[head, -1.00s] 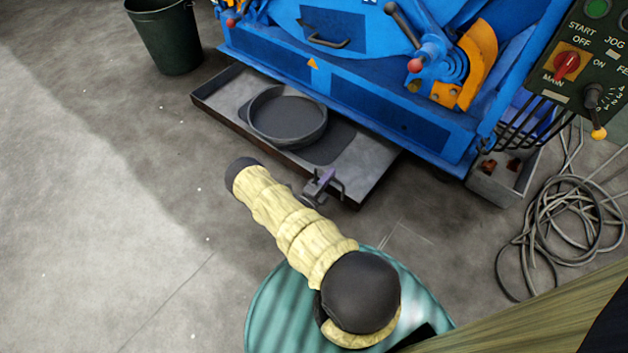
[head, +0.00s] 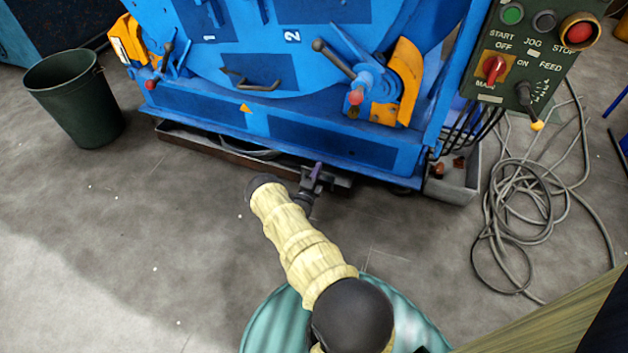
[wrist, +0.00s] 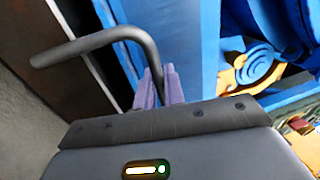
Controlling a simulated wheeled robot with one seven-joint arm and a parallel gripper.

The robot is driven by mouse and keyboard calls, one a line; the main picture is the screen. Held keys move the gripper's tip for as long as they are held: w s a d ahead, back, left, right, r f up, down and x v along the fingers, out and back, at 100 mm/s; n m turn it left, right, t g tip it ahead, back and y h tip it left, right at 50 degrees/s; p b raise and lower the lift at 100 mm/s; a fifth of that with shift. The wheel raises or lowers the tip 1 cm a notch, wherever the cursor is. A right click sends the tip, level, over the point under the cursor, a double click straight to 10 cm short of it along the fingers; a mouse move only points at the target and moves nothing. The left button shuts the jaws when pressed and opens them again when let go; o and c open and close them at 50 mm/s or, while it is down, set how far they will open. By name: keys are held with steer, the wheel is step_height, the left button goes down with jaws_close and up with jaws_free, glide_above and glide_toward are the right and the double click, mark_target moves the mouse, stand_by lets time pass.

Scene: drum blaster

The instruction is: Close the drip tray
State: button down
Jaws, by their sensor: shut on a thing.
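The drip tray (head: 210,147) lies on the floor under the blue machine. Only a narrow front strip and its rim show in the head view; the rest is hidden beneath the machine. Part of a round pan (head: 250,153) shows in it. My gripper (head: 318,172) is at the right part of the tray's front side. In the wrist view, the purple fingers of my gripper (wrist: 160,86) are shut on the end of the dark bent tray handle (wrist: 95,39).
The blue machine (head: 330,140) stands right above the tray. A green bin (head: 75,100) stands at left. A grey box (head: 455,180) and coiled cables (head: 530,210) lie at right.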

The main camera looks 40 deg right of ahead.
steer(key=shift+f+x, duration=0.15)
steer(key=shift+x, duration=0.5)
steer(key=shift+f+x, duration=0.1)
steer(key=shift+x, duration=0.55)
steer(key=shift+d, duration=0.1)
steer(key=c, duration=1.6)
jaws_free()
steer(key=shift+c, duration=0.2)
